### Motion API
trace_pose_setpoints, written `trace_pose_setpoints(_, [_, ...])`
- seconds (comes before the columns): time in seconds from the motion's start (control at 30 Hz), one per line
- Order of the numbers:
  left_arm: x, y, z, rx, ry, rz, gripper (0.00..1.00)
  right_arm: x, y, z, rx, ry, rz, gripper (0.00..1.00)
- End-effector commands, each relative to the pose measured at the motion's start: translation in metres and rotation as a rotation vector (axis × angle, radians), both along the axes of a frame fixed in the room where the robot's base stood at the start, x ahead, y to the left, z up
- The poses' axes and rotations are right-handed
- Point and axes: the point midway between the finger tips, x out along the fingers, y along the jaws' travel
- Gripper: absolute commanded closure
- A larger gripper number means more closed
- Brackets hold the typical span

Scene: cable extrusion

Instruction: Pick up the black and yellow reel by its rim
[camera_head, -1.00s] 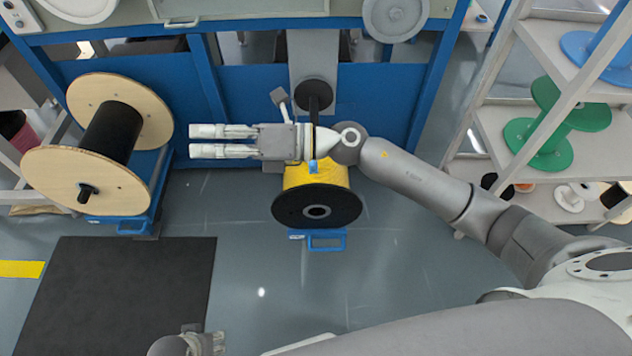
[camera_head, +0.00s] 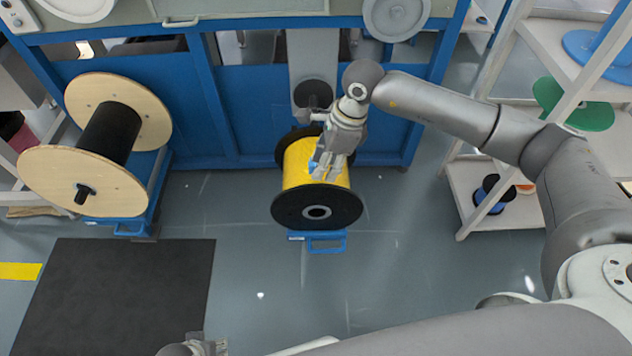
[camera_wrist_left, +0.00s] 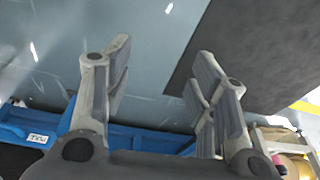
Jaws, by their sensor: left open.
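The reel with black flanges and a yellow winding (camera_head: 297,165) rests on a low blue stand (camera_head: 327,241) before the blue machine, its near black flange facing me. My right gripper (camera_head: 328,172) points down over the yellow winding, behind the near flange, hiding part of it. I cannot tell whether its fingers touch the reel or how far apart they are. My left gripper is open and empty in the left wrist view (camera_wrist_left: 163,58), over bare floor. A bit of it shows at the bottom edge of the head view.
A wooden-flanged reel with black cable (camera_head: 85,180) stands at left on another blue stand. A black mat (camera_head: 120,300) lies on the floor at left. A shelf with blue and green reels (camera_head: 575,115) is at right. Floor in front is clear.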

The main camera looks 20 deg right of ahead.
Motion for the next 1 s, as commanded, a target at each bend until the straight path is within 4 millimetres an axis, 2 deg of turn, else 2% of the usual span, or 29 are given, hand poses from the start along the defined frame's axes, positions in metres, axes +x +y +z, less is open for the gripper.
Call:
trace_pose_setpoints(0.1, [0.002,0.0,0.005,0.0,-0.004,0.0,0.48,0.001,0.005,-0.016,0.003,0.002,0.0,0.66])
trace_pose_setpoints(0.27, [0.002,0.0,0.008,0.0,-0.005,0.001,0.48,-0.001,0.007,-0.027,0.001,0.002,0.001,0.66])
trace_pose_setpoints(0.53, [0.007,0.0,0.022,-0.001,-0.015,0.002,0.48,-0.002,0.015,-0.065,0.004,0.002,0.001,0.66])
trace_pose_setpoints(0.8, [0.008,-0.001,0.026,-0.002,-0.017,0.002,0.48,-0.002,0.016,-0.069,0.004,-0.001,0.001,0.66])
trace_pose_setpoints(1.0, [0.007,-0.001,0.025,-0.001,-0.014,0.002,0.48,-0.002,0.016,-0.069,0.004,-0.001,0.0,0.92])
